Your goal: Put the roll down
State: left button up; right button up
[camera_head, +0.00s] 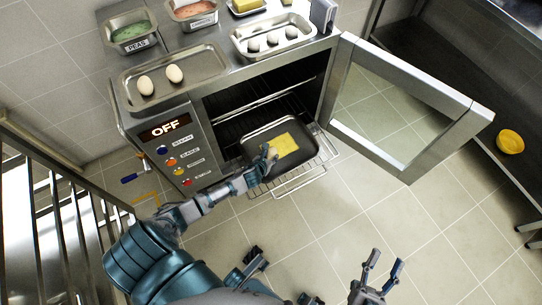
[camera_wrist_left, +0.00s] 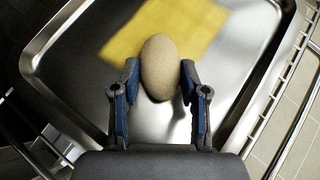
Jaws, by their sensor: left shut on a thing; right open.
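My left gripper (camera_head: 268,156) reaches over a metal tray (camera_head: 262,134) that sits on the pulled-out oven rack. In the left wrist view, the left gripper (camera_wrist_left: 157,90) is shut on a pale brown, oval roll (camera_wrist_left: 158,62), one blue-padded finger on each side. The roll is in front of a flat yellow sheet (camera_wrist_left: 196,30) in the tray. I cannot tell whether the roll touches the tray (camera_wrist_left: 70,75). In the head view the hand largely hides the roll. My right gripper (camera_head: 382,270) is open and empty above the floor.
The oven door (camera_head: 345,120) stands open to the right. On the oven top are a tray (camera_head: 205,66) with two pale oval rolls, a tray (camera_head: 290,48) with several more, and pans of food, one labelled PEAS (camera_head: 130,33). A yellow bowl (camera_head: 510,141) is at far right.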

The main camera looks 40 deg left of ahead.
pick_arm(q)
jog(key=o, duration=1)
jog(key=shift+o, duration=0.2)
